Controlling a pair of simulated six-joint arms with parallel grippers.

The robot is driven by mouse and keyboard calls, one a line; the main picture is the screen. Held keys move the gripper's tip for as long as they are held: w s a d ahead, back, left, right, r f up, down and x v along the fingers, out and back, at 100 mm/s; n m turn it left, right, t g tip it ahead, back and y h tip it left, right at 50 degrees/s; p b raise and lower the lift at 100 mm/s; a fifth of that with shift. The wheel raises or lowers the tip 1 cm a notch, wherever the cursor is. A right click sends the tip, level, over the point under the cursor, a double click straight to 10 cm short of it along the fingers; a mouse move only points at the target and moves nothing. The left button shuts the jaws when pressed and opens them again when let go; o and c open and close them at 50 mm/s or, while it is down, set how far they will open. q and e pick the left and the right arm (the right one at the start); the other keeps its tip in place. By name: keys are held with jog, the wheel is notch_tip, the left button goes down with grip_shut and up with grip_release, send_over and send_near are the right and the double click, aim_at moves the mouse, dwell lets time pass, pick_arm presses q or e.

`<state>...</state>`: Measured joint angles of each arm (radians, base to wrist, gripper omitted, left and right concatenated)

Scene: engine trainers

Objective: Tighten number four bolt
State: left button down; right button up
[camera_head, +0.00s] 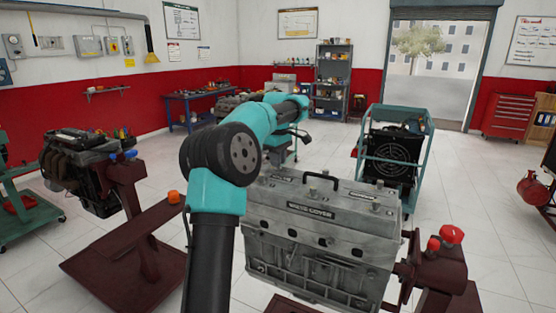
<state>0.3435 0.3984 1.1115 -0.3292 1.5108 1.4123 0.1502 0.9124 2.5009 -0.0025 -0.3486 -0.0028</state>
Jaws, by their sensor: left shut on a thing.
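A grey engine block (305,250) stands upright on a dark red stand right of centre. Its valve cover (312,212) has a dark handle and several small bolts or caps along its top. I cannot tell which is number four. My left arm rises in front of the engine's left side and bends away behind it. My left gripper (300,134) is above and beyond the engine's back left edge, apart from the cover. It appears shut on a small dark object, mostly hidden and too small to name. My right gripper is not in view.
Another engine (82,172) sits on a red stand at the left. A teal-framed radiator unit (393,160) stands behind the engine at the right. Red knobs (451,234) stick up from the engine's stand. Open tiled floor lies between the stands and the back wall.

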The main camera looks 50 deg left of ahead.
pick_arm(q)
jog(key=m, duration=1.3)
jog(key=shift+m, duration=0.3)
jog(key=m, duration=1.2)
jog(key=shift+m, duration=0.3)
jog(key=m, duration=0.3)
jog(key=shift+m, duration=2.4)
